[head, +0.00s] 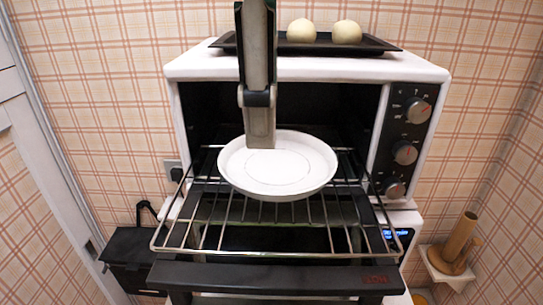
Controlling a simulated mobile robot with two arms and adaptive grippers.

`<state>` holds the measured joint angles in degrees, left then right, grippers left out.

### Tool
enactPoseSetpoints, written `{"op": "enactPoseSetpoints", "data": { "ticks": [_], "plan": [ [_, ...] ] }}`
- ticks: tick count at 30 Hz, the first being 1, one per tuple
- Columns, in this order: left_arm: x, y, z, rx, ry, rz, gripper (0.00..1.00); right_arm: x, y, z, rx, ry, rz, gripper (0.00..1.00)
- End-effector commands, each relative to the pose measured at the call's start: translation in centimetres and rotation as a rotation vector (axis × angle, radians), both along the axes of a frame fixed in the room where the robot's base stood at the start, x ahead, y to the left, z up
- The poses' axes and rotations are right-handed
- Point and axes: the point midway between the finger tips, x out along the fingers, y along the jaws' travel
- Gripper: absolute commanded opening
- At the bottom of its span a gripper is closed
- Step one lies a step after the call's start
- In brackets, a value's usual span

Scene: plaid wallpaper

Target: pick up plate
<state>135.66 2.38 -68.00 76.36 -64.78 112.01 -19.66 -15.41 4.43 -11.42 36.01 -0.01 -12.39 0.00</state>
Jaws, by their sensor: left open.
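A white round plate (300,177) lies on the pulled-out wire rack (214,234) of a white countertop oven (420,72). My left gripper (261,141) comes down from the top of the head view, in front of the oven opening. It is seen edge-on, and it is open. Its tip overlaps the back left part of the plate in the picture and hides a little of the rim there. I cannot tell whether it touches the plate. My right gripper is not in view.
The oven door (270,278) is folded down below the rack. A black tray (376,44) with two pale dough balls (347,32) sits on top of the oven. A wooden roll holder (458,242) stands at right, and a black box (130,248) at left.

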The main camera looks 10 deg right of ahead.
Motion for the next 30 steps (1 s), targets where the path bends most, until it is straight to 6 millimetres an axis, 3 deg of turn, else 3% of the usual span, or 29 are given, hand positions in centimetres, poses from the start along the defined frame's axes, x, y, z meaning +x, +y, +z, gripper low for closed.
{"op": "enactPoseSetpoints", "data": {
  "ticks": [6,10,14,21,30],
  "plan": [
    [1.3,-0.2,-4.2,0.0,0.003,-0.001,0.4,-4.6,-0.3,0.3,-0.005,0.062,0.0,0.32],
    [1.8,-0.5,-5.9,-0.002,0.004,0.0,0.4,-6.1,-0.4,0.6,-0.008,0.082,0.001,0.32],
    [2.1,-0.5,-6.8,-0.003,0.003,0.001,0.4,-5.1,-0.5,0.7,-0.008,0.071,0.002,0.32],
    [2.5,-0.6,-8.9,0.0,0.004,-0.003,0.4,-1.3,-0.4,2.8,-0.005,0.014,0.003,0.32],
    [3.2,-0.9,-11.9,-0.003,0.003,-0.001,0.4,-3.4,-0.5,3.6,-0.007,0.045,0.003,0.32]
  ]
}}
